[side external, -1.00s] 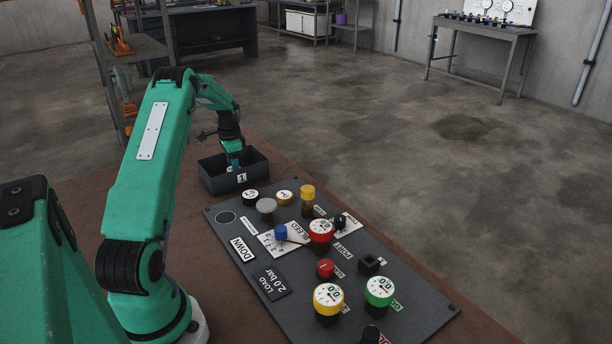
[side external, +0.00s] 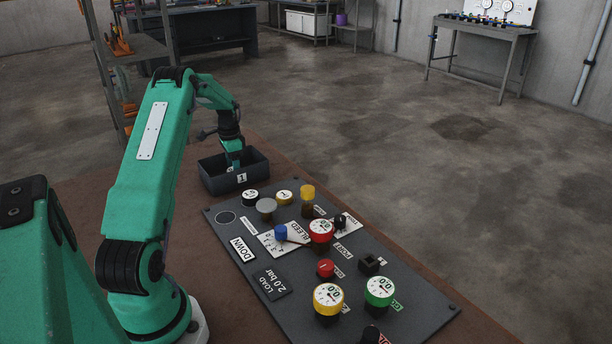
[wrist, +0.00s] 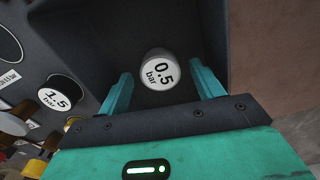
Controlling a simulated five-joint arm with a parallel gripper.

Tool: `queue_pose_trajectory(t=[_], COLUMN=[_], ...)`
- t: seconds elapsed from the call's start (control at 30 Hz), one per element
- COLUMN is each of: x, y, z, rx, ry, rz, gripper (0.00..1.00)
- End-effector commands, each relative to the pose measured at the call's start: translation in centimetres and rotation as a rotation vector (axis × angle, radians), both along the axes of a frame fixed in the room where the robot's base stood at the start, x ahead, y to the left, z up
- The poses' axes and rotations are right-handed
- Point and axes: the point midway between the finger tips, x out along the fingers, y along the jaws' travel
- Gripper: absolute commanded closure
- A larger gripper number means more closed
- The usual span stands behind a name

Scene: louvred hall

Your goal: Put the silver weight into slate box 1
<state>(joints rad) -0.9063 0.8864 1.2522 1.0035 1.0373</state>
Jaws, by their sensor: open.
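Slate box 1 (side external: 223,185) is an open dark box with a "1" label, beyond the far end of the panel in the side view. My gripper (side external: 234,164) reaches down into it. In the wrist view, the silver weight (wrist: 157,70), a short cylinder with a white "0.5 bar" top, is inside the box, upright on its dark floor as far as I can tell. My gripper's fingers (wrist: 161,78) are open on either side of it, with gaps showing. In the side view, the box wall and my gripper hide the weight.
A dark panel (side external: 230,262) carries gauges, knobs and labels close to the box.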

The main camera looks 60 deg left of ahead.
Motion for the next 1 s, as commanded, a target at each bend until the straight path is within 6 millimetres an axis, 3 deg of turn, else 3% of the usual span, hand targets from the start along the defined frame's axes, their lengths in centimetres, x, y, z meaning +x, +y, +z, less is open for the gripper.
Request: queue_pose_trajectory(t=[0.27, 0.7, 1.0], x=[0.0, 0.0, 0.0], y=[0.0, 0.1, 0.0], z=[3.0, 9.9, 11.8], rx=[0.003, 0.003, 0.001], ry=[-0.002, -0.002, -0.001], rz=[0.000, 0.000, 0.000], gripper=[0.34, 0.34, 0.34])
